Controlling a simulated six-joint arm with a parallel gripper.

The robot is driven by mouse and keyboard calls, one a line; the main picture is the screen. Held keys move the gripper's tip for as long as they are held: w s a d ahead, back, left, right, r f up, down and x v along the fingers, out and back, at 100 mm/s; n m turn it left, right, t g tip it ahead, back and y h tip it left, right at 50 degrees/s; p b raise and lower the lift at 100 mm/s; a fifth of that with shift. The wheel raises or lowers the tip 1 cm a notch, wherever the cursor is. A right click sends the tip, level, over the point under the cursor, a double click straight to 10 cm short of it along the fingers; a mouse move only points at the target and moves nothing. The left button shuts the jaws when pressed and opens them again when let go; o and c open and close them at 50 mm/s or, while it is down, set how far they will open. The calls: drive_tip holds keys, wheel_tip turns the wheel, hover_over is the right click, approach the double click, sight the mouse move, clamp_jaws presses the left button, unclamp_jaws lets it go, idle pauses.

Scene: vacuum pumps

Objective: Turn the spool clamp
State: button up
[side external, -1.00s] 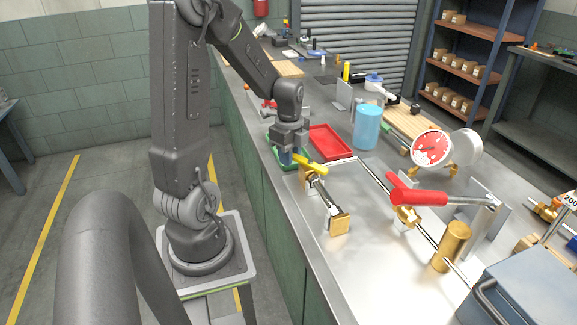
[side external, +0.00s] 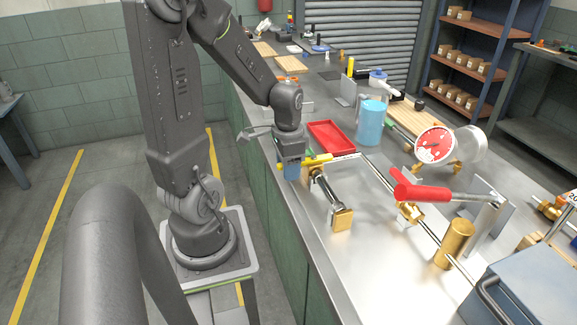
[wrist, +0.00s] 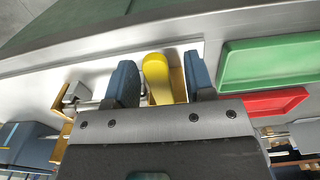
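The spool clamp's yellow handle (side external: 319,160) shows beside my gripper (side external: 291,172), near the front edge of the bench. In the wrist view the yellow handle (wrist: 158,80) lies between the two blue fingers of my gripper (wrist: 160,82). A gap shows on each side of it, so the gripper is open around the handle. The clamp body behind the handle is mostly hidden in both views. A metal tube (side external: 325,188) runs from the clamp area to a brass fitting (side external: 342,219).
A red tray (side external: 331,137) and a blue pitcher (side external: 370,122) stand behind. A green tray (wrist: 268,62) is beside the gripper in the wrist view. A red-handled lever (side external: 421,192) and a dial gauge (side external: 434,146) are to the right. Bare bench (side external: 375,255) lies in front.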

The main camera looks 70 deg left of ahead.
drive_tip(key=shift+r, duration=0.2)
drive_tip(key=shift+r, duration=0.8)
drive_tip(key=shift+r, duration=3)
drive_tip(key=s+d+r+t, duration=0.1)
drive_tip(key=d+r+t, duration=0.1)
drive_tip(key=d, duration=0.6)
drive_tip(key=d+r+t, duration=0.3)
drive_tip(key=d+r, duration=0.2)
drive_tip(key=d, duration=0.4)
drive_tip(key=shift+s+d+t, duration=0.25)
drive_tip(key=shift+s+t, duration=0.05)
drive_tip(key=shift+s, duration=0.05)
